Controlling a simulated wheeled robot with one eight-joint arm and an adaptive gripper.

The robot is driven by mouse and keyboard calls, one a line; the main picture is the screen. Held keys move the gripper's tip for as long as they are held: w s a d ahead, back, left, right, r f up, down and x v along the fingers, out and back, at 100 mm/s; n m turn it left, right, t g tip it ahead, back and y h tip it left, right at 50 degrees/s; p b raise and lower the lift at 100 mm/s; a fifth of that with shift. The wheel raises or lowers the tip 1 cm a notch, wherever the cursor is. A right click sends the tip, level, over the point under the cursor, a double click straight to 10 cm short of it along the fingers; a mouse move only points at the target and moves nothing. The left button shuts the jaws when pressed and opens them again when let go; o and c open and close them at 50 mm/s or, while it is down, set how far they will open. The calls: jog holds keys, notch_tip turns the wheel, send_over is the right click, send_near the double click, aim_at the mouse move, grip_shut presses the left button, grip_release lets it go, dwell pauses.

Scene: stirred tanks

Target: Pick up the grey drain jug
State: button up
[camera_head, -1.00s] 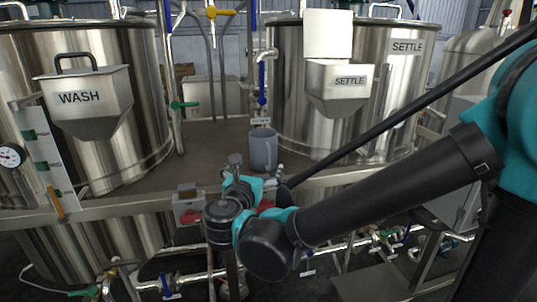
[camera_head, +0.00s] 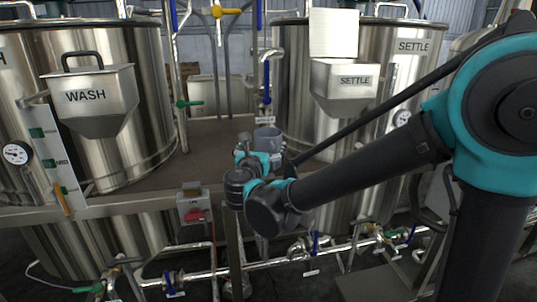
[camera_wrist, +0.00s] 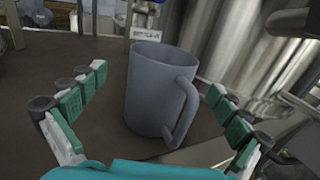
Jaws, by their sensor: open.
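The grey drain jug (camera_wrist: 155,88) stands upright on the brown deck between the tanks, its handle toward the lower right in the wrist view. In the head view the jug (camera_head: 267,138) shows only its upper part; my arm hides the rest. My gripper (camera_wrist: 160,100) is open, with one green-padded finger to the left of the jug and the other to the right, beyond the handle. Gaps show between the fingers and the jug. In the head view my gripper is mostly hidden behind my wrist.
A WASH tank (camera_head: 140,105) stands left and a SETTLE tank (camera_head: 295,95) right of the deck (camera_head: 210,150). A blue-handled pipe (camera_head: 266,75) with a label hangs behind the jug. A red switch box (camera_head: 194,207) sits on the front rail.

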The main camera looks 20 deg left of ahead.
aim_at(270, 132)
jog(key=shift+w+a+r, duration=0.15)
jog(key=shift+w, duration=2.5)
jog(key=c, duration=1.9)
jog(key=shift+c, duration=0.2)
